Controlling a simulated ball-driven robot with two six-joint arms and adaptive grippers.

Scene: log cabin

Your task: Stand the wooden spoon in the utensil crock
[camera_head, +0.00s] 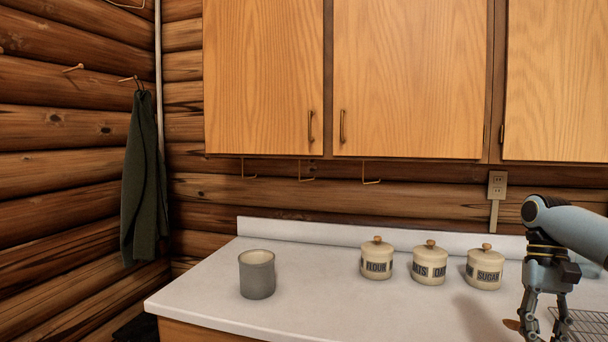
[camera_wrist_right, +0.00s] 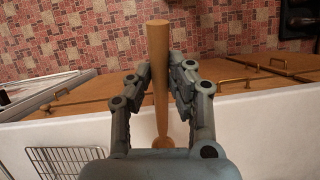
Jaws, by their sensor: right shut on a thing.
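The utensil crock is a plain grey cylinder (camera_head: 257,283) standing upright on the left part of the white counter. My right gripper (camera_head: 545,326) is low over the counter at the right, well apart from the crock. It is shut on the wooden spoon, whose brown tip (camera_head: 511,324) shows just left of the fingers. The rest of the spoon is hidden in the head view. My left gripper is not in view.
Three lidded canisters, flour (camera_head: 377,260), a middle one (camera_head: 430,264) and sugar (camera_head: 485,269), stand between crock and gripper, near the backsplash. A wire rack (camera_head: 588,325) lies at the right. The counter front is clear. Cabinets (camera_head: 410,80) and hooks hang above.

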